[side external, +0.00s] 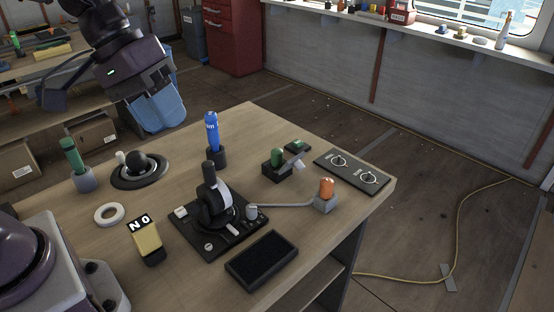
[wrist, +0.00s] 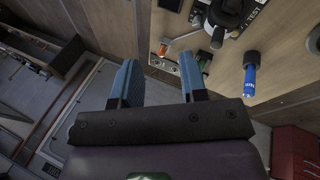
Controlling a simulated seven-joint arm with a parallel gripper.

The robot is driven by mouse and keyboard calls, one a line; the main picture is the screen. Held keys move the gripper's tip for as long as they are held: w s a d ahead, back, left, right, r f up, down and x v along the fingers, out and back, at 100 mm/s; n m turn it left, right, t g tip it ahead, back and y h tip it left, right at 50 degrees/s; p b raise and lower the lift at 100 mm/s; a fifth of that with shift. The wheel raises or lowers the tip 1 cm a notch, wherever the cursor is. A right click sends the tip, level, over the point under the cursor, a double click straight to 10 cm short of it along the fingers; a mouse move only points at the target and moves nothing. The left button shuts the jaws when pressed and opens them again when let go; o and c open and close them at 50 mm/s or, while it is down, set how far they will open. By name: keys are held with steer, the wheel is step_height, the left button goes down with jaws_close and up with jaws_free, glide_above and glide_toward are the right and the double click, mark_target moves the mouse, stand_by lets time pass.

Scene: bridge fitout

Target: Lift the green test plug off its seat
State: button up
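A dark green cylinder (side external: 70,153) stands upright in a grey round seat (side external: 84,179) at the table's left side in the side view. A second green piece (side external: 278,157) sits on a black block (side external: 276,169) towards the back right; it also shows in the wrist view (wrist: 205,57). I cannot tell for certain which is the test plug; the left one looks most like a plug in a seat. My gripper (side external: 158,112) is beyond the table's far left edge, apart from both. In the wrist view its blue fingers (wrist: 157,78) are spread, with nothing between them.
A blue cylinder (side external: 212,132) stands in a black seat mid-table. Around it are a black lever unit (side external: 217,215), a black ball in a dish (side external: 139,166), a white ring (side external: 109,214), a yellow block (side external: 148,240), an orange knob (side external: 326,188) and a black tray (side external: 262,261).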

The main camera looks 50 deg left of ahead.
steer(key=w+d+f+n+h, duration=0.1)
steer(key=w+f+n+h, duration=0.25)
steer(key=w, duration=0.25)
steer(key=w+d+f+n+h, duration=0.1)
steer(key=w+f+n+h, duration=0.15)
steer(key=w+n, duration=0.2)
steer(key=n+t+y, duration=0.2)
steer(key=n+t, duration=1.1)
steer(key=n, duration=0.5)
glide_above(274, 164)
steer(key=v, duration=0.5)
step_height(274, 164, down, 15)
steer(key=shift+n+t, duration=0.3)
steer(key=shift+n, duration=0.2)
steer(key=f, duration=0.7)
steer(key=shift+w+a, duration=0.3)
steer(key=shift+f, duration=0.5)
steer(key=x, duration=0.5)
steer(key=shift+r, duration=0.2)
steer(key=c, duration=0.6)
